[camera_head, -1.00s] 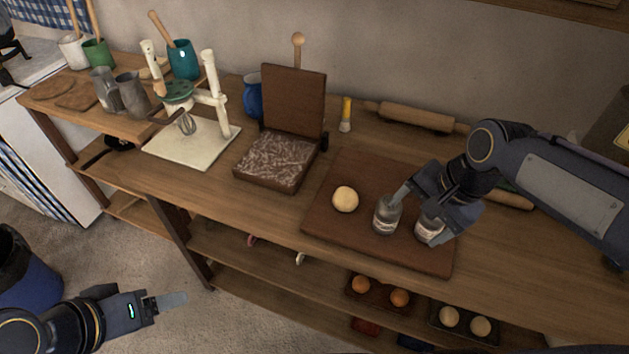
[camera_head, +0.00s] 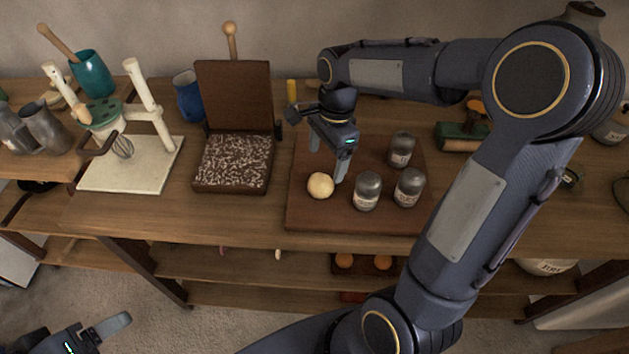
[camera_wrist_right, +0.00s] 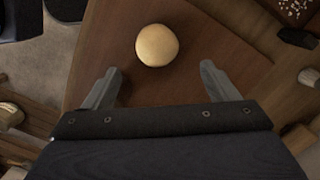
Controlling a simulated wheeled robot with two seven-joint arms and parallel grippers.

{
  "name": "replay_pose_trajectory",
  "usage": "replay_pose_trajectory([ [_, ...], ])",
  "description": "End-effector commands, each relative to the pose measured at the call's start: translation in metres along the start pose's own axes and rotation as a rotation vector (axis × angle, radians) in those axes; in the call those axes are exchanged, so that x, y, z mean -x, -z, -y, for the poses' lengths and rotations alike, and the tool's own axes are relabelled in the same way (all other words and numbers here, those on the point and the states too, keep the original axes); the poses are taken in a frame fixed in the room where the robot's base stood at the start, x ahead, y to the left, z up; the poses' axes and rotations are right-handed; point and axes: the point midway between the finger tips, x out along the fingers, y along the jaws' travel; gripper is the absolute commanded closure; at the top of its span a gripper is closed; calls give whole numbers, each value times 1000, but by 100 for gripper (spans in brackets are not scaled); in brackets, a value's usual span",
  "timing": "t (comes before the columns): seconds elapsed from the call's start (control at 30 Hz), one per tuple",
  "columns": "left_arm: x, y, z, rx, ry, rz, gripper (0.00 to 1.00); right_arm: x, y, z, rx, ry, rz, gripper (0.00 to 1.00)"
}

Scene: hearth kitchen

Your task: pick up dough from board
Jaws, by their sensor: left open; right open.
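The dough (camera_head: 320,185) is a pale round ball on the brown wooden board (camera_head: 300,215), near the board's left side. My right gripper (camera_head: 327,165) is open over the board, just above and behind the dough, with its fingers pointing down. In the right wrist view the dough (camera_wrist_right: 157,45) lies beyond the open fingertips (camera_wrist_right: 163,80), centred roughly between them, with nothing held. My left gripper (camera_head: 100,335) is at the bottom left, over the floor, and is open and partly cut off by the frame.
On the board stand three lidded jars: a front one (camera_head: 367,190), a right one (camera_head: 409,187) and a back one (camera_head: 401,149).

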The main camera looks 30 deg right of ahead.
Motion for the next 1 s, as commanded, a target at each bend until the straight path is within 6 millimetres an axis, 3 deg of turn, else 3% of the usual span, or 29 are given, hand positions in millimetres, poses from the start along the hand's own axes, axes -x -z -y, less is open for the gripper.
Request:
replay_pose_trajectory([
  [0.5, 2, 1, -1, 0, 0, 0, 28, -66, -7, -3, 0, -5, 1, 20],
  [0.83, 2, 1, -1, 0, 0, 0, 28, -74, -7, -2, 1, 0, 0, 20],
  [1.0, 2, 1, -1, 0, 0, 0, 28, -74, -7, -2, 1, 0, 0, 41],
])
